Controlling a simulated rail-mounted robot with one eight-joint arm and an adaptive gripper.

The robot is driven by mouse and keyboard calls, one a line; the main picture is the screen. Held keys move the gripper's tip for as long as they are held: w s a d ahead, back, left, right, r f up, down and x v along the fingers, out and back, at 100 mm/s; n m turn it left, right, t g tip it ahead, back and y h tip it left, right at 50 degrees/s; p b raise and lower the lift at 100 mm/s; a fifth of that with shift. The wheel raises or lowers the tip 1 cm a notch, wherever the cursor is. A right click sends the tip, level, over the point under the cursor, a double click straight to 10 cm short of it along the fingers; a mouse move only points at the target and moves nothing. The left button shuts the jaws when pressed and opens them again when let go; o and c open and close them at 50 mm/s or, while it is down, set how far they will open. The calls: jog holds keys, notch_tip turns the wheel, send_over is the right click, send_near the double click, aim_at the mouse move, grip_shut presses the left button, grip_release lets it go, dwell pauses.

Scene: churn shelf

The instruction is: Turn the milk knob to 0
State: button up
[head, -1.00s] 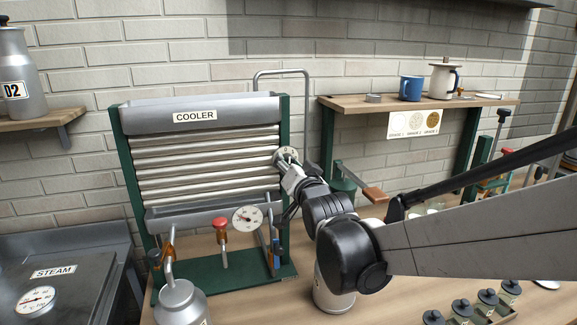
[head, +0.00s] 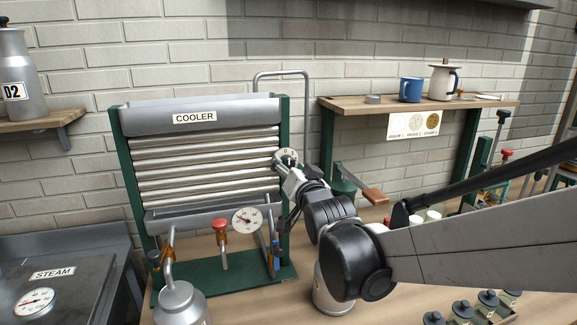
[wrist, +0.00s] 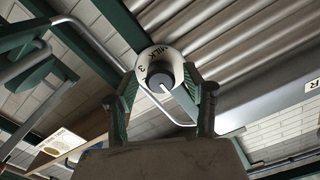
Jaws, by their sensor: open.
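The milk knob (wrist: 160,76) is a dark round knob on a pale dial (wrist: 152,61) lettered MILK, with a 3 visible. A short white line on the knob's face points to the lower right in the wrist view. In the head view the dial (head: 287,155) sits at the right side of the cooler, partly hidden by my gripper (head: 287,173). In the wrist view my gripper (wrist: 163,100) is open, with one finger on each side of the knob. I cannot tell whether the fingers touch it. The other dial marks are hidden or too small to read.
The cooler's ribbed tubes (head: 205,165) and green frame (head: 284,115) stand close to the gripper. A round gauge (head: 247,220) and a red-topped valve (head: 220,226) are below left. A bent pipe (head: 282,74) rises behind. A shelf (head: 345,105) is at right.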

jog(key=v, duration=1.1)
jog(key=s+d+f+n+g+h, duration=0.1)
jog(key=s+d+f+g, duration=0.4)
jog(key=s, duration=0.5)
jog(key=s+d+f+g+h, duration=0.4)
jog(key=s+d+f, duration=0.4)
jog(key=s+d, duration=0.3)
jog(key=shift+d+f+n+g, duration=0.3)
jog(key=shift+f+n+g, duration=0.1)
jog(key=shift+g, duration=0.2)
